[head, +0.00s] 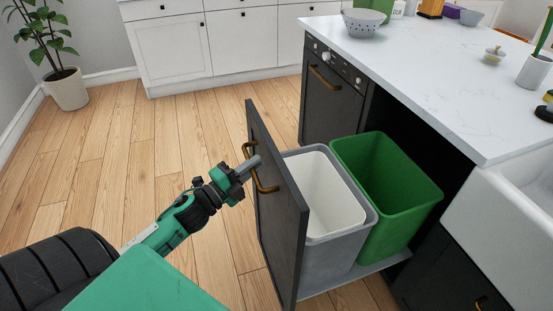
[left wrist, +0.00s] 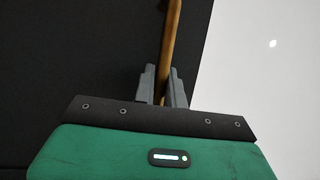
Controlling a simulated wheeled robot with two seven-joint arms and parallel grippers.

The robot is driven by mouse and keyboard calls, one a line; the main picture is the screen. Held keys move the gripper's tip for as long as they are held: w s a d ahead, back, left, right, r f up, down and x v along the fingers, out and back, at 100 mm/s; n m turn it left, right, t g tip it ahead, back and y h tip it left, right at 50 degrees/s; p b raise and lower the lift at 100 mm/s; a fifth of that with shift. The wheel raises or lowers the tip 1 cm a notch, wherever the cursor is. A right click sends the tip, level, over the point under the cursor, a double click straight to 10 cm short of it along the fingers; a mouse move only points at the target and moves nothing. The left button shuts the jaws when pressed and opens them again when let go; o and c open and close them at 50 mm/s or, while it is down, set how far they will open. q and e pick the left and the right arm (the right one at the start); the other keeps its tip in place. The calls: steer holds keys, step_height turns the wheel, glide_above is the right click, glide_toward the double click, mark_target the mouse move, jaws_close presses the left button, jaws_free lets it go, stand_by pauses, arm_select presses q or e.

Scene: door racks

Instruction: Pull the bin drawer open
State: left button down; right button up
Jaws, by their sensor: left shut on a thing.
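The bin drawer (head: 275,200) has a dark front panel and stands well out from the island cabinet. On its shelf are a grey bin with a white liner (head: 328,195) and a green bin (head: 386,190). The brass drawer handle (head: 263,183) is on the panel's outer face. My left gripper (head: 252,163) is at the handle, its fingers closed around the bar. In the left wrist view the brass handle (left wrist: 170,45) runs between the two grey fingers (left wrist: 163,88). My right gripper is not in view.
The white-topped island (head: 420,60) stands at the right, with a dishwasher (head: 330,95) beside the drawer opening and a white sink (head: 515,215) at the right edge. White cabinets (head: 170,50) and a potted plant (head: 67,88) are at the back. The wooden floor (head: 150,140) left of the drawer is clear.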

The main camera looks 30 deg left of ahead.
arm_select(q)
steer(key=s+a, duration=0.1)
steer(key=s, duration=0.1)
steer(key=s+a, duration=0.2)
steer(key=shift+a, duration=0.1)
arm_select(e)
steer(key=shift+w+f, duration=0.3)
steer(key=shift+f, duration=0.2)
arm_select(q)
steer(key=c, duration=1.5)
jaws_free()
steer(key=shift+o, duration=0.2)
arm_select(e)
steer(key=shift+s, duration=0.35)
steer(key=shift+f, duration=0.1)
